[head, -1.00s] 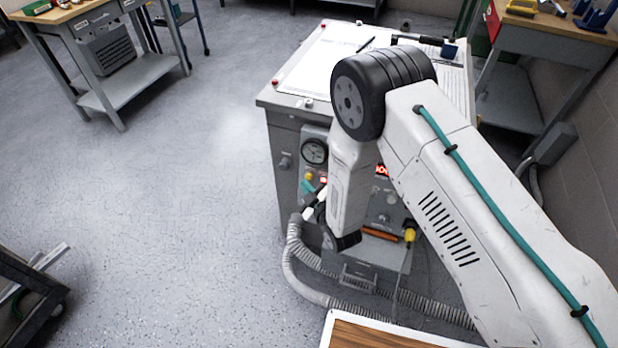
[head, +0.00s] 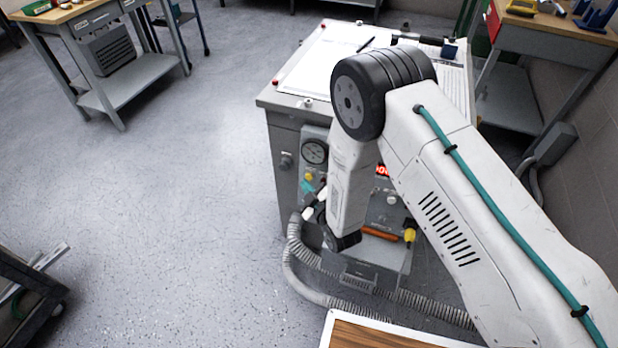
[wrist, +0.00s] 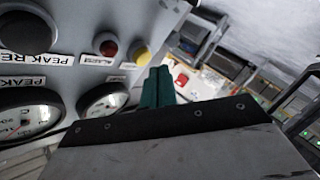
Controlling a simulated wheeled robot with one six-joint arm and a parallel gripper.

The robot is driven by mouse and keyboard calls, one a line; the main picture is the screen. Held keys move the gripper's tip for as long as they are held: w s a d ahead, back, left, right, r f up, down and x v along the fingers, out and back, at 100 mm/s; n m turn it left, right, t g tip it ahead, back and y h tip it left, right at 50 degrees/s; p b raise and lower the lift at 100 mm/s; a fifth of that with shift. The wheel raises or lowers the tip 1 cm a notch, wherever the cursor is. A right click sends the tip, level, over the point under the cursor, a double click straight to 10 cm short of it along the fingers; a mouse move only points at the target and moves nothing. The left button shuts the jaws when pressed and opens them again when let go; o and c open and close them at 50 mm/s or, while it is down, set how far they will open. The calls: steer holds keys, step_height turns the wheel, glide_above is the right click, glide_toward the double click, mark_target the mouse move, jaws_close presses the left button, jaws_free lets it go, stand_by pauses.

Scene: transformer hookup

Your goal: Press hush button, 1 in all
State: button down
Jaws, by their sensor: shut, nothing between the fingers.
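A grey panel shows a yellow button (wrist: 140,56), beside a dark red lamp (wrist: 108,47) with what looks like an ALARM label under it. A small label by the yellow button is too blurred to read; this looks like the hush button. The yellow button also shows in the head view (head: 309,176). My gripper (wrist: 159,72) has its teal fingers shut and empty, with the tips right beside the yellow button. In the head view my gripper (head: 306,187) is just below that button. I cannot tell whether the tips touch it.
Round gauges (wrist: 103,101) and a black knob (wrist: 27,32) sit on the same panel near my fingers. The grey cabinet (head: 285,136) has papers on top. A corrugated hose (head: 300,262) lies around its foot. The floor at left is open.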

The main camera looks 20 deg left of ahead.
steer(key=shift+w, duration=0.1)
steer(key=shift+w, duration=0.3)
steer(key=shift+w+f, duration=0.15)
steer(key=shift+w, duration=0.25)
stand_by(0.6)
steer(key=shift+s, duration=0.8)
steer(key=shift+s+r, duration=0.1)
steer(key=shift+r, duration=0.1)
steer(key=s, duration=0.4)
steer(key=shift+s+a+r, duration=0.2)
steer(key=shift+s+r, duration=0.2)
steer(key=shift+f, duration=0.1)
stand_by(0.5)
